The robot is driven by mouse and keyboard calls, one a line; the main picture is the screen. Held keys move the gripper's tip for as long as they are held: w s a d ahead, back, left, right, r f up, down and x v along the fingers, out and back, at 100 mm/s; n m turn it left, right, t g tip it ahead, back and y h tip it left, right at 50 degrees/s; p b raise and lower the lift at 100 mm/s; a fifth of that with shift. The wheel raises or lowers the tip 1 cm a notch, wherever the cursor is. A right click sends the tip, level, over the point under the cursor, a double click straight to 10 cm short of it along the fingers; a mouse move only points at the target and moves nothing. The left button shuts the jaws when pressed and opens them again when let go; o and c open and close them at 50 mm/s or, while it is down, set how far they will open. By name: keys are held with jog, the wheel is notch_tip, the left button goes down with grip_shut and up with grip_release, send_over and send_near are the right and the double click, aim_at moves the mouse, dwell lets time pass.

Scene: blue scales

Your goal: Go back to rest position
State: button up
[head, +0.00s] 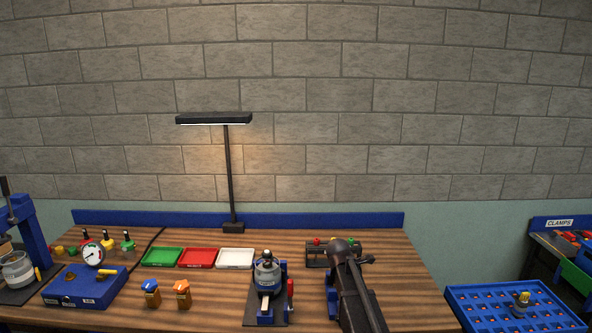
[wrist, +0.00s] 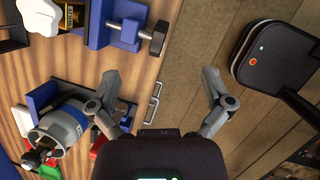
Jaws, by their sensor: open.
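My gripper (wrist: 160,82) is open in the wrist view, with its two grey fingers spread wide and nothing between them. It hangs over the table's edge, with a metal handle (wrist: 154,102) visible below. In the head view my dark arm rises at the front right of the wooden table (head: 220,302); my fingers cannot be made out there.
Green (head: 161,257), red (head: 198,258) and white (head: 236,258) trays lie mid-table. A grey cylinder (head: 267,276) sits in a blue stand left of my arm. Blue-topped (head: 151,292) and orange-topped (head: 183,293) items stand in front. A blue crate (head: 462,311) is at right.

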jog(key=s+f+m+g+y+b, duration=0.1)
jog(key=s+f+m+b, duration=0.3)
jog(key=s+m, duration=0.7)
jog(key=s+f+m+g+y+b, duration=0.1)
jog(key=s+f+m+b, duration=0.3)
jog(key=s+m, duration=0.6)
jog(key=shift+s+a+f+m+y, duration=0.2)
jog(key=shift+s+f+m+y, duration=0.4)
jog(key=shift+s, duration=1.6)
jog(key=shift+f, duration=0.25)
jog(key=c, duration=0.8)
jog(key=shift+o, duration=0.2)
jog(key=w+r+n+p, duration=0.4)
jog(key=w+n, duration=0.5)
jog(key=w, duration=0.4)
jog(key=w+r+n+p, duration=0.3)
jog(key=w+n, duration=0.6)
jog(key=w, duration=0.5)
jog(key=shift+w+d+r+p, duration=0.3)
jog(key=shift+r+p, duration=0.1)
jog(key=shift+r, duration=0.2)
jog(key=shift+a+f, duration=0.1)
jog(key=shift+f, duration=0.1)
